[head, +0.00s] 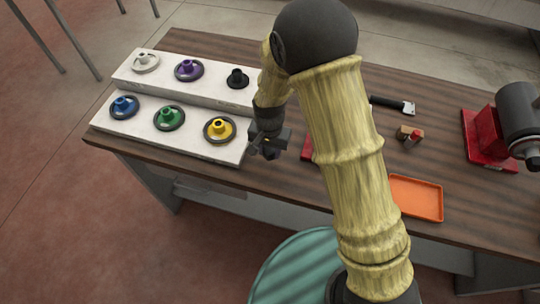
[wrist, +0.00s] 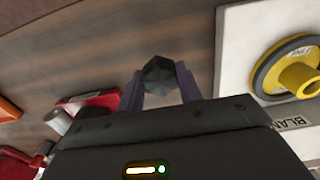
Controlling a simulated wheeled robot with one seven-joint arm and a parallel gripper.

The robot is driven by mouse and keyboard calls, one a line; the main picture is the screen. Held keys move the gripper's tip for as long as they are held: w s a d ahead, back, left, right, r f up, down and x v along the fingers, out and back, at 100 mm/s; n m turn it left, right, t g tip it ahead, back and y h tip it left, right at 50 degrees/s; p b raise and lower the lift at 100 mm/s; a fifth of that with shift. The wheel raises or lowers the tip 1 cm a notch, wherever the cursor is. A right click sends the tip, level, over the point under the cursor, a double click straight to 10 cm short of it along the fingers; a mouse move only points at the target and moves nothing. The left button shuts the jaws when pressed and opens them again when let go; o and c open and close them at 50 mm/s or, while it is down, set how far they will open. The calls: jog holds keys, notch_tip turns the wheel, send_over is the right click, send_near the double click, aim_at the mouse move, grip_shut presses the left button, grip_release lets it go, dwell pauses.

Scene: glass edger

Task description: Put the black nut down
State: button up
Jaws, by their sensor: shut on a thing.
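The black nut (wrist: 158,72) is a small dark faceted piece between the two fingertips in the wrist view. My gripper (wrist: 160,88) is shut on it, and bare brown tabletop shows behind. In the head view my gripper (head: 268,143) is just right of the white stepped rack's front right corner, over the wooden table (head: 290,183). The nut is a dark shape (head: 270,154) at the fingertips there; I cannot tell its gap to the tabletop.
The white rack (head: 181,139) holds several coloured hubs; the yellow one (head: 219,129) is closest. A red item (head: 307,147) is partly behind my arm. An orange tray (head: 415,199), brush (head: 392,105), wooden block (head: 406,131) and red machine (head: 487,135) lie right. A teal stool (head: 290,275) stands in front.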

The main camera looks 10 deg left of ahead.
aim_at(270, 163)
jog(key=shift+f+p, duration=0.45)
jog(key=shift+f, duration=1.6)
jog(key=shift+f, duration=0.1)
jog(key=shift+f, duration=0.1)
jog(key=o, duration=1.1)
notch_tip(270, 163, up, 12)
jog(key=shift+r+b, duration=0.2)
jog(key=shift+b, duration=1.05)
